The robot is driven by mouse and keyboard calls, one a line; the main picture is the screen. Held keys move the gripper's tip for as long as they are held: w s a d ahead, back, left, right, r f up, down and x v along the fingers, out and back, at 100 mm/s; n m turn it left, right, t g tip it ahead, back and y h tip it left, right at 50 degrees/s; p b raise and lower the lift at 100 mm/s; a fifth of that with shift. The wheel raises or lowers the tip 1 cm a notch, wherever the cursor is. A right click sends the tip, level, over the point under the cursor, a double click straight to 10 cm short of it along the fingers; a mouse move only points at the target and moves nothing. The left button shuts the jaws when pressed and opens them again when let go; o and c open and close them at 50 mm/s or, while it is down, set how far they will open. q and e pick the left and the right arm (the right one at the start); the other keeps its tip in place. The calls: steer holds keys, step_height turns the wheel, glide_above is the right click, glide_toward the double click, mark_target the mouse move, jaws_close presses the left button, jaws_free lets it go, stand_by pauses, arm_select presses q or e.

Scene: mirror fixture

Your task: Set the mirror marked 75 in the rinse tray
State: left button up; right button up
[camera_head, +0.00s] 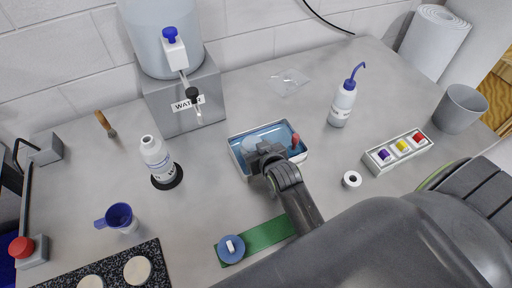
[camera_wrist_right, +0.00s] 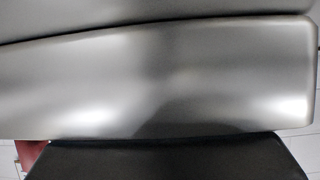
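The rinse tray (camera_head: 275,132) is a shallow metal tray with blue liquid, near the middle of the bench in the head view. My right gripper (camera_head: 262,155) is over the tray's front part and points into it. Its fingertips are hidden, so I cannot tell whether it is open or holds anything. A pale rounded shape (camera_head: 249,143) shows in the tray beside the gripper; I cannot tell whether it is a mirror. No mark 75 is readable. A smooth grey metallic surface (camera_wrist_right: 170,75) fills most of the right wrist view. My left gripper is not in view.
A red-tipped item (camera_head: 295,140) is at the tray's right side. A green strip with a blue disc (camera_head: 231,249) lies in front. Pale discs (camera_head: 137,270) rest on a speckled slab. A wash bottle (camera_head: 343,103) and vial rack (camera_head: 398,152) stand right, a white bottle (camera_head: 157,158) left.

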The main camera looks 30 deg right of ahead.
steer(key=o, duration=0.4)
steer(key=shift+s+r+p, duration=0.3)
steer(key=shift+r+p, duration=0.05)
steer(key=shift+p, duration=0.05)
steer(key=p+v, duration=0.7)
steer(key=v, duration=0.2)
steer(key=shift+s+a+r+p, duration=0.15)
steer(key=shift+s+r+p, duration=0.1)
steer(key=shift+p, duration=0.15)
steer(key=shift+p+v, duration=0.5)
steer(key=shift+v, duration=0.3)
steer(key=shift+s+f, duration=0.1)
steer(key=shift+f, duration=0.05)
